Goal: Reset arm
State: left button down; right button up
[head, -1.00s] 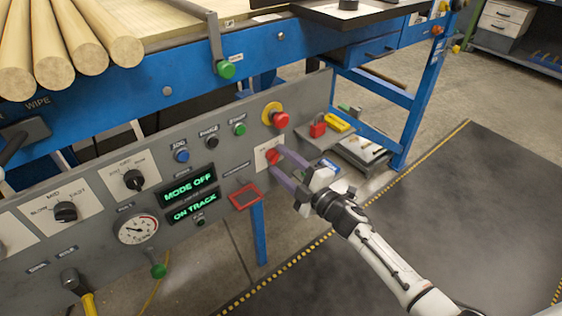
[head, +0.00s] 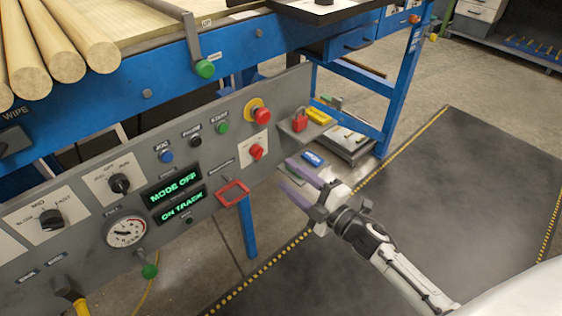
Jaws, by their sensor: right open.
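The grey control panel (head: 80,240) runs along the front of the blue machine. A small red knob (head: 257,151) sits on a white plate at its right end, below a red mushroom button on a yellow ring (head: 258,112). Two displays (head: 173,190) read "MODE OFF" and "ON TRACK". My right gripper (head: 288,182) is open and empty, with purple fingers. It is apart from the panel, to the lower right of the small red knob. My left gripper is not in view.
A shelf at the panel's right end holds a red padlock (head: 299,120) and a yellow item (head: 319,116). Wooden rods (head: 55,45) lie on the bench. A red frame (head: 232,193) juts from the panel's lower edge. The dark floor mat (head: 460,200) is clear.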

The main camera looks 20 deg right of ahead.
pick_arm(q)
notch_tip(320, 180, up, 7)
jog(key=p, duration=1)
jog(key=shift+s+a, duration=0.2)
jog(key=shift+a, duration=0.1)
pick_arm(e)
jog(key=s+a+f+m+g+h, duration=0.1)
jog(key=s+a+m+g, duration=0.1)
jog(key=s+m, duration=0.3)
jog(key=s+a+f+m+g+h, duration=0.1)
jog(key=s+m, duration=0.4)
jog(key=s, duration=0.6)
jog(key=s+a+f+m+g+h, duration=0.1)
jog(key=s+a+m+g, duration=0.3)
jog(key=s, duration=0.5)
jog(key=shift+f+m+g+h, duration=0.3)
jog(key=shift+f+m+g, duration=0.3)
jog(key=shift+f+m, duration=0.3)
